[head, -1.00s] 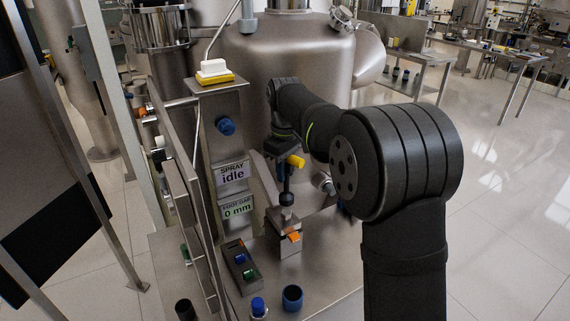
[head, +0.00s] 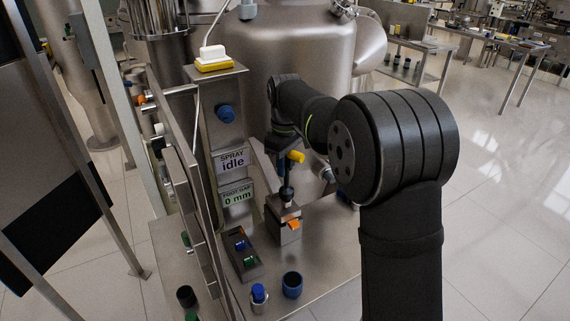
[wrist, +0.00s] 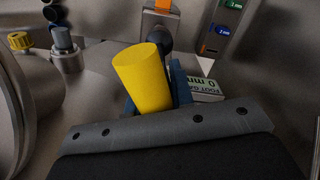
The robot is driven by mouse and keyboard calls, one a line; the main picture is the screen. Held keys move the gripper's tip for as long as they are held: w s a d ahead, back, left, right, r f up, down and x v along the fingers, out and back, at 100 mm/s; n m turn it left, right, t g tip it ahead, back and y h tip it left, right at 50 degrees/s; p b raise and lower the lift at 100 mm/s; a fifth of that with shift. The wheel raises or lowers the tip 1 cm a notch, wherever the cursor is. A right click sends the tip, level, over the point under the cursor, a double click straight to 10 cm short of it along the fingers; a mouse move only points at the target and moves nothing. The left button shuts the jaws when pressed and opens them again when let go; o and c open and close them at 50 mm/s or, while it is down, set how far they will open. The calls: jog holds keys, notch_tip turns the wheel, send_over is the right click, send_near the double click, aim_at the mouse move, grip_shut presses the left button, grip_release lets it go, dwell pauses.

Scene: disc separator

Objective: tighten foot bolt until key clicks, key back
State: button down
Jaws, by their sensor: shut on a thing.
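My gripper (head: 284,150) is shut on the key, which has a yellow cylindrical handle (head: 297,156) and a dark shaft pointing down. The key's dark lower end (head: 286,192) stands over the metal foot block (head: 285,234), which bears an orange tag (head: 293,224). The foot bolt is hidden under the key, so I cannot tell how it is seated. In the wrist view the yellow handle (wrist: 143,80) shows large between my blue fingers (wrist: 155,95). The foot gap sign (head: 237,195) reads 0 mm.
The spray sign (head: 233,161) reads idle. A small dark tray (head: 243,256) with blue and green pieces lies left of the block. A blue cup (head: 292,284) and a blue-capped part (head: 259,295) stand in front. A metal tank (head: 295,60) rises behind.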

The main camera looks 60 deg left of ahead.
jog(key=n, duration=0.5)
jog(key=shift+s, duration=0.1)
jog(key=n, duration=0.4)
jog(key=shift+d+n, duration=0.1)
jog(key=shift+n, duration=0.2)
jog(key=shift+f, duration=0.1)
jog(key=shift+f, duration=0.75)
jog(key=shift+f, duration=0.1)
jog(key=shift+f, duration=0.4)
dwell(0.4)
